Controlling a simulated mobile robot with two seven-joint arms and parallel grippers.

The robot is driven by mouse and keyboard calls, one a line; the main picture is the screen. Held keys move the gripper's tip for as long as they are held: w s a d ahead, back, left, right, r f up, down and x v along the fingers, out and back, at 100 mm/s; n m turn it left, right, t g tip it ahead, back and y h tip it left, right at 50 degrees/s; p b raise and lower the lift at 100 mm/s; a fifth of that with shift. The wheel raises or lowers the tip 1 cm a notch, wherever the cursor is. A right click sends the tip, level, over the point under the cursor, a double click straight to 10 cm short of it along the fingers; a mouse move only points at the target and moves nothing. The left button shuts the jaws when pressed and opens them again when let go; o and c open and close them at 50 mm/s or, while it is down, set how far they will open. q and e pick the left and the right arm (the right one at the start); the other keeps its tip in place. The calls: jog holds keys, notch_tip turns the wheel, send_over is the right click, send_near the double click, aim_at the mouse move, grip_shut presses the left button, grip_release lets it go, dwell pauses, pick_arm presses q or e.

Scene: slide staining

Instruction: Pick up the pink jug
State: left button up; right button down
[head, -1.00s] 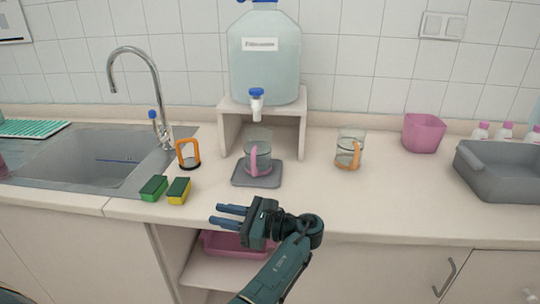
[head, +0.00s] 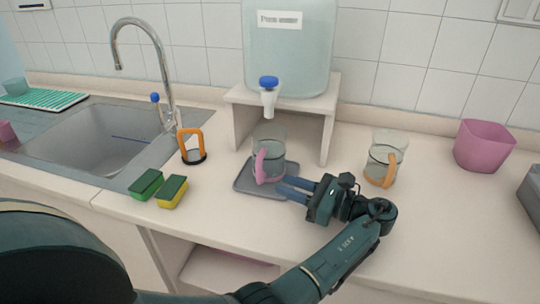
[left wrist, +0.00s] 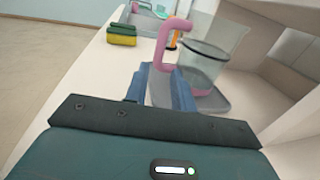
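The pink jug (head: 273,146) is a clear glass jug with a pink handle and pink base. It stands upright on a grey mat (head: 243,185), below the tap of the water dispenser. In the left wrist view the jug (left wrist: 203,65) is just beyond the fingers, its pink handle towards me. My left gripper (head: 290,188) is low over the counter at the jug's front right, fingers pointing at it. In the left wrist view the fingers (left wrist: 162,84) are apart, with the handle near their tips; contact cannot be told. My right gripper is not in view.
A second glass jug with an orange handle (head: 385,158) stands right of my gripper. The water dispenser (head: 290,48) rests on a stand (head: 325,120) behind. An orange-handled item (head: 191,146), two sponges (head: 158,188) and the sink (head: 95,140) are left. A pink container (head: 484,147) stands far right.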

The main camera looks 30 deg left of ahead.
aim_at(266, 159)
pick_arm(q)
jog(key=a, duration=0.4)
jog(key=shift+s+a+p, duration=0.1)
jog(key=shift+a+p, duration=0.2)
jog(key=a, duration=0.1)
jog(key=a+p, duration=0.1)
jog(key=a, duration=0.2)
jog(key=shift+s+a+r, duration=0.2)
jog(key=shift+a+r, duration=0.1)
jog(key=shift+a, duration=0.35)
grip_shut()
